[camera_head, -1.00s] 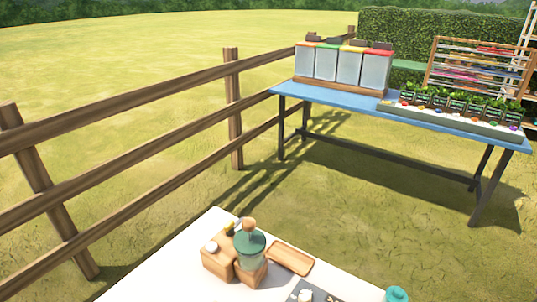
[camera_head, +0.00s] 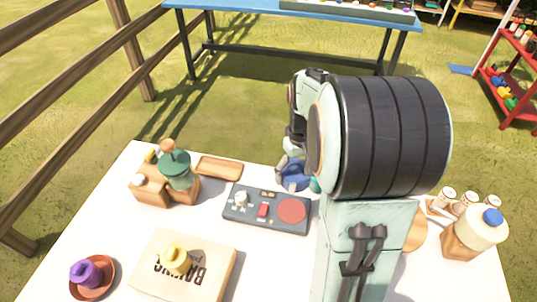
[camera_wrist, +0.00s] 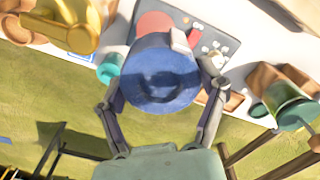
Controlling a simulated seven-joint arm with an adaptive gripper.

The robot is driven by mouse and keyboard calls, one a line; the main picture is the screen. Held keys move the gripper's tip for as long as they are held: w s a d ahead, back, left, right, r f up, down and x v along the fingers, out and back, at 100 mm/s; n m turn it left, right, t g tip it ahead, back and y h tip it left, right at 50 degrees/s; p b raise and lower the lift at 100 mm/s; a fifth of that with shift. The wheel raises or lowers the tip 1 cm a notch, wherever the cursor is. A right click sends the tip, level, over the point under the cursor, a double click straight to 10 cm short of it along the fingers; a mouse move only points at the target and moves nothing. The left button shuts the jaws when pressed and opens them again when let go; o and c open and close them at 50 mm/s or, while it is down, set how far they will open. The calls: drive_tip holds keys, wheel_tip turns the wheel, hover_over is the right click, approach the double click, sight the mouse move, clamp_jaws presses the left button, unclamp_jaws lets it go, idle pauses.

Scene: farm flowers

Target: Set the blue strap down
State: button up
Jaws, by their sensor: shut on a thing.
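The blue strap shows as a broad, round blue band (camera_wrist: 160,92) in the wrist view. My gripper (camera_wrist: 162,78) is shut on it, with one finger on each side. In the head view the blue strap (camera_head: 293,180) is at the back edge of the white table (camera_head: 110,225), partly hidden by my gripper (camera_head: 288,165) and arm. It is just behind a dark panel (camera_head: 240,215) with a red disc. I cannot tell whether the strap touches the table.
A teal item (camera_wrist: 110,68) is close beside the strap. A wooden tray (camera_head: 218,168) and a green-lidded jar (camera_head: 176,170) stand left of it. A labelled board (camera_head: 205,275) lies in front. A jug (camera_head: 473,235) and small bottles are at right.

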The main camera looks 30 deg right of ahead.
drive_tip(key=w+d+f, duration=0.2)
drive_tip(key=w+f, duration=0.2)
drive_tip(key=f, duration=0.1)
drive_tip(key=w+d+f, duration=0.2)
drive_tip(key=w+f, duration=0.1)
drive_tip(key=f, duration=0.2)
drive_tip(key=w+d+f, duration=0.3)
drive_tip(key=w+f, duration=0.1)
drive_tip(key=f, duration=0.2)
drive_tip(key=shift+w, duration=0.35)
drive_tip(key=shift+w+f, duration=0.15)
drive_tip(key=shift+f, duration=1.6)
drive_tip(key=o, duration=1.2)
drive_tip(key=shift+f, duration=0.15)
